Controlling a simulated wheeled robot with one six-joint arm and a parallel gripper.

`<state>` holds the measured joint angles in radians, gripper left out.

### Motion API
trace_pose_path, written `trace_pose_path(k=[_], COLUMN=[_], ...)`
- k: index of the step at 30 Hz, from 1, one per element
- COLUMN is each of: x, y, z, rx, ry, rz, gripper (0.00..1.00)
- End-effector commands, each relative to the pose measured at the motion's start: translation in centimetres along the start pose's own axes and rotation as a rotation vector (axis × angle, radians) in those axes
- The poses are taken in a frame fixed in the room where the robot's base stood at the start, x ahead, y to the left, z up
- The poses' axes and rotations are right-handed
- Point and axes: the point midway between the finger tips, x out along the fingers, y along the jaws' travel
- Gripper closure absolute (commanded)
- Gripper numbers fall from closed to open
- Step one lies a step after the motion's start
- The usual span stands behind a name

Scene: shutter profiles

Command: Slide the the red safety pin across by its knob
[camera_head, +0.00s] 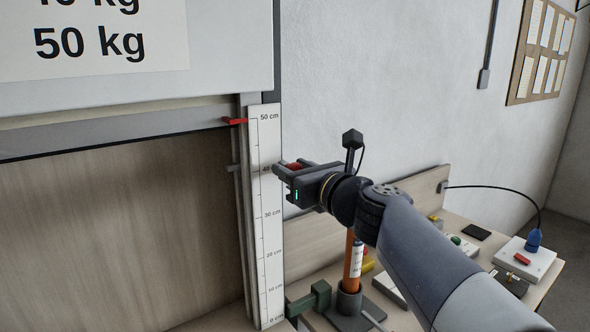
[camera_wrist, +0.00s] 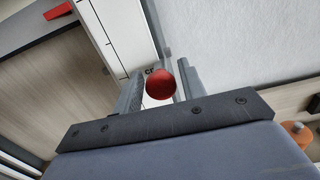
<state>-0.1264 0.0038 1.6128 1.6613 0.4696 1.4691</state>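The red round knob (camera_wrist: 161,84) of the safety pin shows between my fingers in the wrist view, seen end-on; its shaft is hidden behind it. My gripper (camera_wrist: 160,88) has one finger on each side of the knob, with a narrow gap showing, so it looks open around it. In the head view, my gripper (camera_head: 283,172) is at the right edge of the white scale (camera_head: 264,205), near the 40 cm mark. A bit of red (camera_head: 294,166) shows by the fingers there. Whether the fingers touch the knob is not clear.
A red pointer (camera_head: 235,121) sits near the 50 cm mark, beside the shutter's bottom rail (camera_head: 120,130). A green bracket (camera_head: 310,298) and an orange post (camera_head: 353,262) stand below my arm. A cluttered bench (camera_head: 478,228) is at right.

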Motion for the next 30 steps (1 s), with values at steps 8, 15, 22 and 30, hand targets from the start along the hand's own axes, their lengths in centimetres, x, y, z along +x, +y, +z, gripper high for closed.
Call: trace_pose_path(k=[8,15,22,30], x=[0.0,0.0,0.0,0.0], y=[0.0,0.0,-0.4,-3.9], z=[0.0,0.0,0.0,0.1], rx=[0.0,0.0,0.0,0.0], ry=[0.0,0.0,0.0,0.0], rz=[0.0,0.0,-0.001,-0.004], gripper=[0.84,1.0,1.0,1.0])
